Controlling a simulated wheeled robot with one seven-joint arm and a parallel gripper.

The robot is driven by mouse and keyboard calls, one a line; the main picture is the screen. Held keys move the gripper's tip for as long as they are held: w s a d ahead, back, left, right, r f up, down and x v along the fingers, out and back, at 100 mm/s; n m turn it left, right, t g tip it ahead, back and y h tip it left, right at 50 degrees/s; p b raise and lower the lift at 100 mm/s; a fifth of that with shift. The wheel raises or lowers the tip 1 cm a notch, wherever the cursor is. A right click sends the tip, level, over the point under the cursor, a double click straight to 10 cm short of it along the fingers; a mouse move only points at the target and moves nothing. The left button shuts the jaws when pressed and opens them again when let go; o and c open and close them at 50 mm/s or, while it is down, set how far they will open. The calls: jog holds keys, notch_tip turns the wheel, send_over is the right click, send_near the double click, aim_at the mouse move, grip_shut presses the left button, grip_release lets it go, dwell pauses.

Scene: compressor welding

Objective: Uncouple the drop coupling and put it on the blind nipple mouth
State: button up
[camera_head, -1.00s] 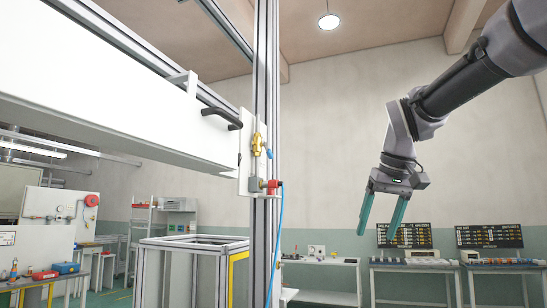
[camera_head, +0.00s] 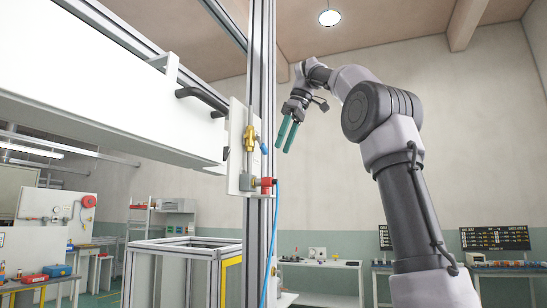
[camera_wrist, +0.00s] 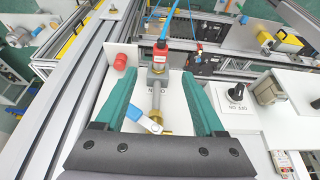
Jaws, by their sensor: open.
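My gripper (camera_head: 282,149) is open and empty, with its teal fingers pointing down, to the right of and near the upright post in the head view. In the head view the red part (camera_head: 267,186) with the hose sits low on the white plate. A second red round fitting (camera_wrist: 120,62) is to its left in the wrist view; I cannot tell whether it is the blind nipple.
The aluminium post (camera_head: 262,80) and the white beam (camera_head: 120,85) with a black handle stand close to the plate. A black knob (camera_wrist: 237,92) is on a panel to the right in the wrist view. An aluminium frame (camera_head: 185,245) and benches stand farther back.

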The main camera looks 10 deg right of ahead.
aim_at(274, 179)
jog(key=x, duration=1)
jog(key=shift+f, duration=0.1)
grip_shut()
dwell(1.3)
jog(key=c, duration=0.7)
grip_release()
grip_shut()
jog(key=shift+s+d, duration=0.1)
jog(key=shift+d, duration=0.05)
dwell(0.4)
